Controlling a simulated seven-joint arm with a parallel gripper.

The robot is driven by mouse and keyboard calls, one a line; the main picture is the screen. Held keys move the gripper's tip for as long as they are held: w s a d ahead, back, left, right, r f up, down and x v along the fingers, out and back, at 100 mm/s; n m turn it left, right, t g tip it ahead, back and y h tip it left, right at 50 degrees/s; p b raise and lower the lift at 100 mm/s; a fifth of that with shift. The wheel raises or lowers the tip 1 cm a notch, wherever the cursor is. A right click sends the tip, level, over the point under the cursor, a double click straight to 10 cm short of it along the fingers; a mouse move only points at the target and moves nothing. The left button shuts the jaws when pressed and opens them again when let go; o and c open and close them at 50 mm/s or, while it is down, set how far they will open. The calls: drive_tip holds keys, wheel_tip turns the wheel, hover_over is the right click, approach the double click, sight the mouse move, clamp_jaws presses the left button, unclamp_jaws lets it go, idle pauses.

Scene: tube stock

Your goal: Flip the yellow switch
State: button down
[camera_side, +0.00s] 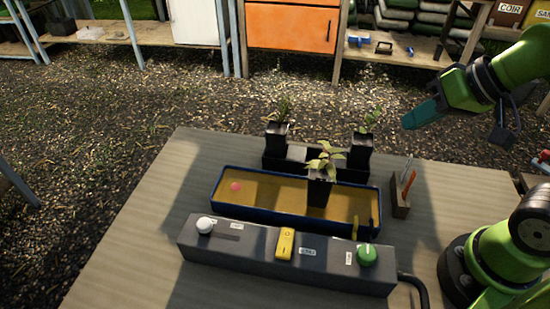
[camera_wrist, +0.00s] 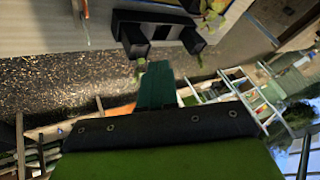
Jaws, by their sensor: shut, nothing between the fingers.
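The yellow switch (camera_side: 285,243) is a rocker in the middle of the top of a dark grey control box (camera_side: 230,262) on the table. A white knob (camera_side: 204,225) sits on the box to its left and a green knob (camera_side: 367,255) to its right. My gripper (camera_side: 408,121) is raised well above and behind the table's right side, far from the switch. Its teal fingers are shut and empty. They also show in the wrist view (camera_wrist: 156,82). The switch does not show in the wrist view.
Behind the box is a blue-rimmed tray (camera_side: 212,197) with a potted plant (camera_side: 321,185) and a pink ball (camera_side: 235,187). Two more potted plants stand behind it. A wooden holder (camera_side: 400,207) stands to the right. The table's left side is clear.

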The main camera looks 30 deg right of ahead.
drive_tip(key=w+a+f+n+g, duration=0.15)
drive_tip(key=a+n+g, duration=0.4)
drive_tip(key=a, duration=0.85)
drive_tip(key=n+g+h, duration=0.1)
drive_tip(key=n+h, duration=0.1)
drive_tip(key=n, duration=0.5)
hover_over(289, 258)
drive_tip(key=shift+r, duration=0.45)
drive_tip(key=shift+f, duration=0.15)
wheel_tip(289, 258, down, 14)
drive_tip(key=shift+r, duration=0.1)
